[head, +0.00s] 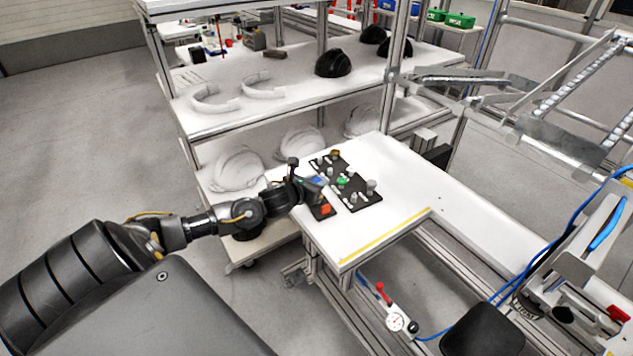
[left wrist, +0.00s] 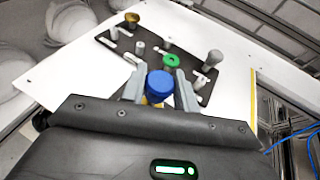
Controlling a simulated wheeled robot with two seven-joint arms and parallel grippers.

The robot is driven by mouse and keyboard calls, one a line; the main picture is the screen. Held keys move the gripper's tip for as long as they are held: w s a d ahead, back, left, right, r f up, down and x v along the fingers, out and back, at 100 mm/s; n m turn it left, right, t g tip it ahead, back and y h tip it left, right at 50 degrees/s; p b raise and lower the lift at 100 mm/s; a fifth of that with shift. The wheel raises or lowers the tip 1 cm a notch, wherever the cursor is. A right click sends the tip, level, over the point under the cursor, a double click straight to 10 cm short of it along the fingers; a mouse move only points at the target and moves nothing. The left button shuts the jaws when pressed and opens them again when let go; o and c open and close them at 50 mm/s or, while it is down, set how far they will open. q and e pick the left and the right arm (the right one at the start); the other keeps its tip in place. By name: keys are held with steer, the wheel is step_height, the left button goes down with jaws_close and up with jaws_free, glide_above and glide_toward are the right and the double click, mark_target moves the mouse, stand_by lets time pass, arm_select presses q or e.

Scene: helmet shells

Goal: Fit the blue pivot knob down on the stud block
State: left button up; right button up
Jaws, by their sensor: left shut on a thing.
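The blue pivot knob (left wrist: 160,84) is between the two grey fingers of my left gripper (left wrist: 160,90), which is shut on it. In the head view a bit of blue (head: 318,180) shows at my left gripper (head: 313,184), near the left edge of the table. A black block with upright grey studs (head: 362,198), which looks like the stud block, lies just beyond the gripper. It also shows in the left wrist view (left wrist: 119,46). It carries a green knob (left wrist: 171,60) and a brass-coloured knob (left wrist: 132,18). The knob's underside is hidden. My right gripper is out of view.
A small dark block with an orange top (head: 325,210) lies on the white table (head: 390,160) beside the black block. Yellow tape (head: 385,238) marks the table's front edge. A shelf behind holds white shells (head: 237,168) and black helmets (head: 333,63). The table's right part is clear.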

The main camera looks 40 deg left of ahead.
arm_select(q)
steer(key=shift+f+b, duration=1.3)
steer(key=shift+f, duration=0.15)
steer(key=o, duration=1)
steer(key=shift+b+v, duration=1.15)
steer(key=shift+v, duration=4.25)
